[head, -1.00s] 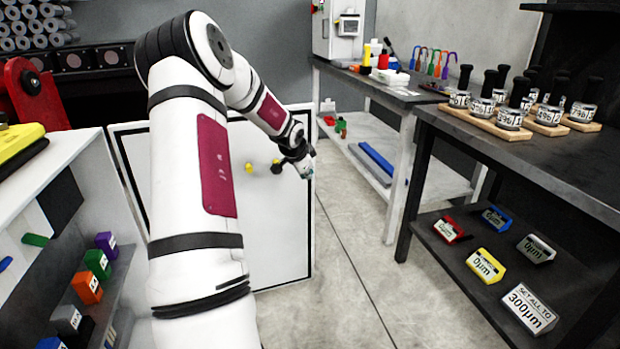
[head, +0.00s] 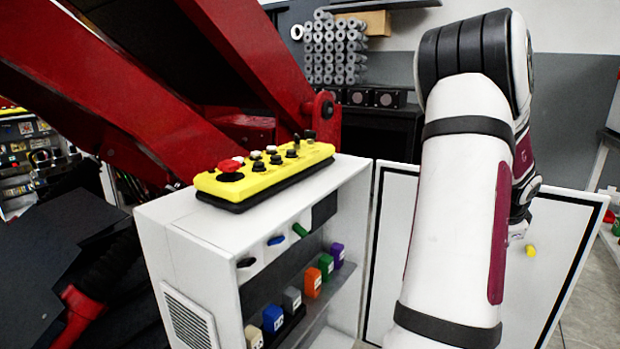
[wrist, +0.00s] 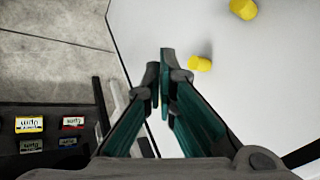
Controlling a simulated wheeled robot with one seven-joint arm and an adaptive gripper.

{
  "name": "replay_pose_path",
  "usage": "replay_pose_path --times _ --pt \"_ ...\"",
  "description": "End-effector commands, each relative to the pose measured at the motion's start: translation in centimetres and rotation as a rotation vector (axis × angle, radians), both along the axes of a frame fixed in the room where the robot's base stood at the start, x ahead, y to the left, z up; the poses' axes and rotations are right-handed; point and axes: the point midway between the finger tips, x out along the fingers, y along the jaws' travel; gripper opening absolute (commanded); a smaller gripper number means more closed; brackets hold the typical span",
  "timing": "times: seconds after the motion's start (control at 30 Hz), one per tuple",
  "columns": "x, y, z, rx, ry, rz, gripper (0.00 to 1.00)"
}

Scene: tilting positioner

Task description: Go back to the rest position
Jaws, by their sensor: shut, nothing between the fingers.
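My gripper (wrist: 164,82) shows in the wrist view with its two dark green fingers together and nothing between them. Behind the fingers is the white cabinet door (wrist: 140,25) with yellow knobs (wrist: 200,64) on it. I cannot tell the exact gap between fingertips and door. In the head view my arm stands on the right, in front of the same open door (head: 560,240), and its fingers are mostly hidden behind the forearm. One yellow knob (head: 530,250) shows just beside the wrist.
The white cabinet (head: 170,250) holds several coloured blocks (head: 313,283) and carries a yellow control box (head: 265,172) with a red button. A large red machine arm (head: 110,90) rises at left. The wrist view shows a dark shelf with labelled blocks (wrist: 29,124) and concrete floor (wrist: 50,40).

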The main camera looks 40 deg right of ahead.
Motion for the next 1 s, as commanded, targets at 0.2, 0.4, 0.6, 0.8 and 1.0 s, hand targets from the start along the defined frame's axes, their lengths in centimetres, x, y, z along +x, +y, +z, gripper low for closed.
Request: replay_pose_path --times 0.2,0.4,0.6,0.8,1.0 --pt "9.7 7.5 3.2 0.069 -0.036 0.286 0.00" --pt "16.4 16.1 5.8 0.126 -0.041 0.565 0.00" --pt "20.5 26.2 8.3 0.176 -0.019 0.871 0.00" --pt "21.4 37.1 10.3 0.212 0.042 1.206 0.00" --pt "18.7 47.6 11.4 0.225 0.153 1.566 0.00"
